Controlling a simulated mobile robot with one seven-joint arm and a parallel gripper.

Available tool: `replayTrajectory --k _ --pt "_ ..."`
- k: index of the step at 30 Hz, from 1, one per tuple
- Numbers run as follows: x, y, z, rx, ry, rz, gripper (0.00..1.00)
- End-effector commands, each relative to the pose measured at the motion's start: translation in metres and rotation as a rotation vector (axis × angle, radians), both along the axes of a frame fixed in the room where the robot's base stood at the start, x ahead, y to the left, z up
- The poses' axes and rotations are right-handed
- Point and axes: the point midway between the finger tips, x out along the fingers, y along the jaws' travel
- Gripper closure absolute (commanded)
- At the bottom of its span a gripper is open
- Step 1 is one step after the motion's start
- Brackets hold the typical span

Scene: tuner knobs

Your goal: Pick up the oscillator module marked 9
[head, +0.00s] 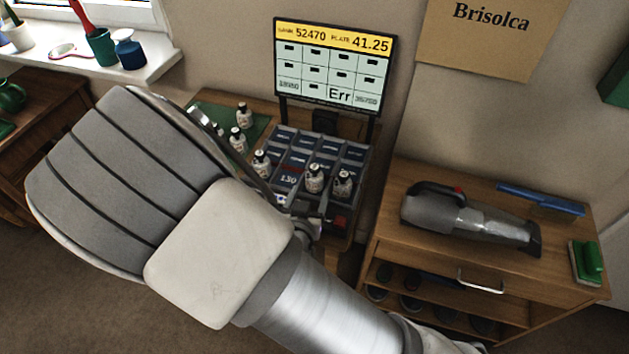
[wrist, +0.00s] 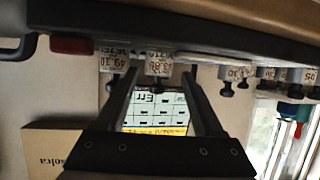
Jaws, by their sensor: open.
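In the wrist view, which is upside down, a module labelled with small digits (wrist: 159,66) shows between my fingers. Another module (wrist: 115,56) is left of it. My gripper (wrist: 158,80) is open, its fingers apart on either side of the middle module's knob; contact cannot be told. In the head view my arm hides most of the gripper.
The rack (head: 355,170) has blue labelled cells. A display (head: 333,66) reading "Err" stands behind it. More modules stand on a green mat (head: 207,112).

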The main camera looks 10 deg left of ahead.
Motion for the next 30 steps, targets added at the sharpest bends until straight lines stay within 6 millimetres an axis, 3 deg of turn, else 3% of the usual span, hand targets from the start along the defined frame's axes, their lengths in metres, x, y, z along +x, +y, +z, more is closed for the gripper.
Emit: replayTrajectory --k 5,12,22,30 --pt "0.013 0.000 -0.005 0.001 0.000 -0.001 0.31" --pt "0.046 0.002 -0.017 0.000 0.000 -0.001 0.31" --pt "0.052 0.003 -0.018 0.000 0.001 0.001 0.31" --pt "0.052 0.003 -0.018 0.000 0.001 0.001 0.79"
